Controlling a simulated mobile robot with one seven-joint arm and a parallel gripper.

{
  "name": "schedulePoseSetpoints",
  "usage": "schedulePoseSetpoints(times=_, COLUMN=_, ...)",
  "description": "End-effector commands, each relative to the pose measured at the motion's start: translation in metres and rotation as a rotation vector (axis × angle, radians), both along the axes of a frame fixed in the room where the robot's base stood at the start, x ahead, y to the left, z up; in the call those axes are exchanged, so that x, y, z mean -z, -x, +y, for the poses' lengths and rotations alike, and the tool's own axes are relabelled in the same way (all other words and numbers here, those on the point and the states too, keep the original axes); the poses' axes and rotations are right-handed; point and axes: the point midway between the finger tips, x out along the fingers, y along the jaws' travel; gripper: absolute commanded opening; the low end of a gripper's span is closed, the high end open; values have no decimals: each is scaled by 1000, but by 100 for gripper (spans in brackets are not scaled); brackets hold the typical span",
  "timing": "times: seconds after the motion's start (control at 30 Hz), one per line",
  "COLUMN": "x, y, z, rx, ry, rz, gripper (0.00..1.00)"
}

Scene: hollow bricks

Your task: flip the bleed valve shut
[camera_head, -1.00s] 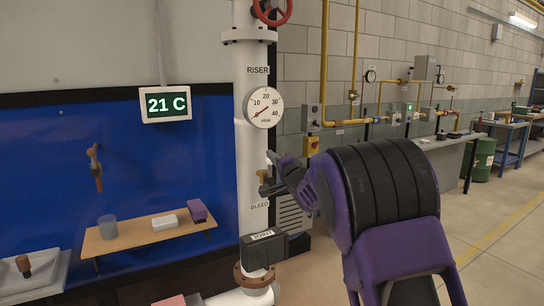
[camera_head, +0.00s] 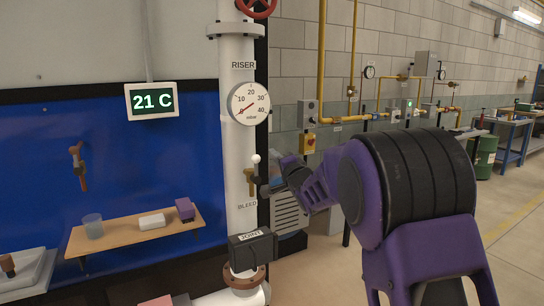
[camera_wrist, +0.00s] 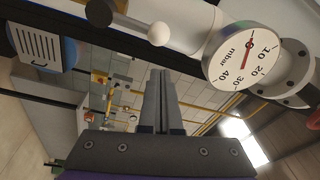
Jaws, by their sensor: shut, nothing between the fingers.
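The bleed valve (camera_head: 250,181) is a small brass fitting on the white riser pipe, above the BLEED label. Its lever ends in a white ball knob (camera_head: 256,158) and points up along the pipe. In the wrist view the knob (camera_wrist: 159,34) lies above and apart from my fingertips, with the dark valve body (camera_wrist: 103,12) to its left. My gripper (camera_head: 268,187) is just right of the valve, and in the wrist view its fingers (camera_wrist: 160,78) are together with nothing between them. In the head view I cannot tell whether the fingers touch the valve.
The round pressure gauge (camera_head: 249,103) sits on the riser above the valve, with a red handwheel (camera_head: 258,8) higher up. A dark JOINT box (camera_head: 252,248) is below. A wooden shelf (camera_head: 125,236) holds a cup and blocks at left. Open floor lies to the right.

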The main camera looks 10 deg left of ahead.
Motion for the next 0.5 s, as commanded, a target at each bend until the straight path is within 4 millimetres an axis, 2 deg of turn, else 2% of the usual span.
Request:
schedulePoseSetpoints(times=0.1, x=-3, y=24, z=-10, rx=-2, ry=-2, rz=-3, gripper=0)
schedulePoseSetpoints(times=0.3, x=-4, y=55, z=-23, rx=-5, ry=-3, rz=-5, gripper=0)
schedulePoseSetpoints(times=0.5, x=-4, y=69, z=-30, rx=-5, ry=-4, rz=-6, gripper=0)
